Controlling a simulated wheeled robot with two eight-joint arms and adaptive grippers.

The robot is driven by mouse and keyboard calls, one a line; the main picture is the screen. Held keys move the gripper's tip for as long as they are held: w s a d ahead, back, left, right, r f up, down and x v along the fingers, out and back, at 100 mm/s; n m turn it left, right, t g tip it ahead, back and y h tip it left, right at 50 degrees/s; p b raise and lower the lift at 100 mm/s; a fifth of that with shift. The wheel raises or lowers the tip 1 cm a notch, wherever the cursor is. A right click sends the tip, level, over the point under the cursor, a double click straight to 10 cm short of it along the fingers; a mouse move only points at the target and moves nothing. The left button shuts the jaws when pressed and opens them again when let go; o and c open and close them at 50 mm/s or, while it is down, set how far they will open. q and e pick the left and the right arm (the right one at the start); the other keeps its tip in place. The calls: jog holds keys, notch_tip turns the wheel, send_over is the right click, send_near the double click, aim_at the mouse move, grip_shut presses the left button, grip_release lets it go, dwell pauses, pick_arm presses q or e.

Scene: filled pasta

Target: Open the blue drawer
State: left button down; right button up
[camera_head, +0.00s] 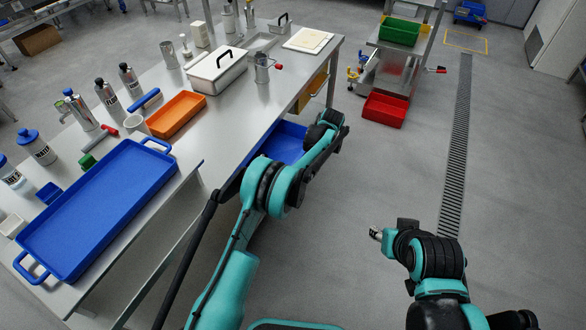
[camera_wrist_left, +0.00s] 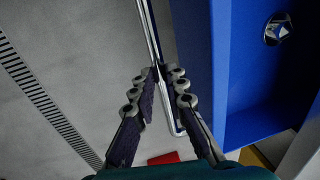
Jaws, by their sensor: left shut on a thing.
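The blue drawer (camera_head: 283,145) is under the long steel table and sticks out from its right side, with its blue inside showing. In the left wrist view its blue wall (camera_wrist_left: 221,70) and open inside lie to the right, and a shiny metal piece (camera_wrist_left: 278,29) is in it. The drawer's metal handle bar (camera_wrist_left: 149,35) runs down between the fingers of my left gripper (camera_wrist_left: 161,76), which is shut on it. In the head view, my left arm hides the handle and part of the drawer. My right gripper (camera_head: 377,233) is over bare floor, apart from the drawer; its fingers are too small to read.
The steel table carries a blue tray (camera_head: 140,160), an orange tray (camera_head: 176,113), bottles and a lidded container (camera_head: 216,74). A yellow drawer (camera_head: 313,92) is farther along. A red bin (camera_head: 385,109) stands on the floor beyond. The floor right of the table is mostly clear.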

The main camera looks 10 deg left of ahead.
pick_arm(q)
jog(key=s+d, duration=0.4)
jog(key=d, duration=0.7)
jog(key=shift+d+p, duration=0.35)
jog(key=shift+d, duration=0.05)
jog(key=shift+s, duration=0.1)
jog(key=c, duration=1.5)
grip_release()
jog(key=shift+c, duration=0.2)
jog(key=shift+r, duration=0.1)
notch_tip(320, 180, up, 12)
jog(key=d, duration=0.2)
jog(key=shift+s+f, duration=0.2)
jog(key=shift+s, duration=0.2)
